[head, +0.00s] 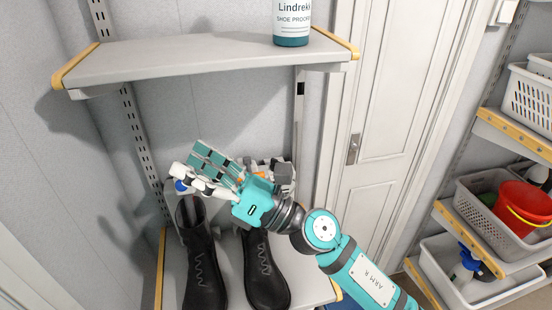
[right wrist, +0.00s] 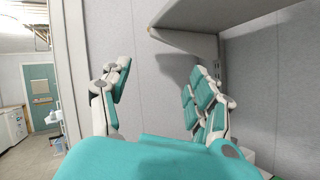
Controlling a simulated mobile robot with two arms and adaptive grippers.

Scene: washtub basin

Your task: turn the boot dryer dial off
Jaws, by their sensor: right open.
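The right gripper (head: 192,168) reaches in from the right and hovers over the boots on the lower shelf. Its fingers are spread and nothing is between them; they also show apart in the right wrist view (right wrist: 157,88), against bare wall. The boot dryer (head: 173,189) is a pale unit behind the boots, largely covered by the gripper and boots. A small orange part (head: 238,178) peeks out behind the gripper; I cannot tell whether it is the dial. A blue round part (head: 181,185) shows by the lower fingertip. The left gripper is not in view.
Two black boots (head: 203,265) (head: 264,275) stand upright on the lower shelf (head: 310,285). An upper shelf (head: 200,60) with a bottle (head: 291,25) overhangs the gripper. A closed white door (head: 385,130) is to the right, then racks with baskets and a red bucket (head: 522,203).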

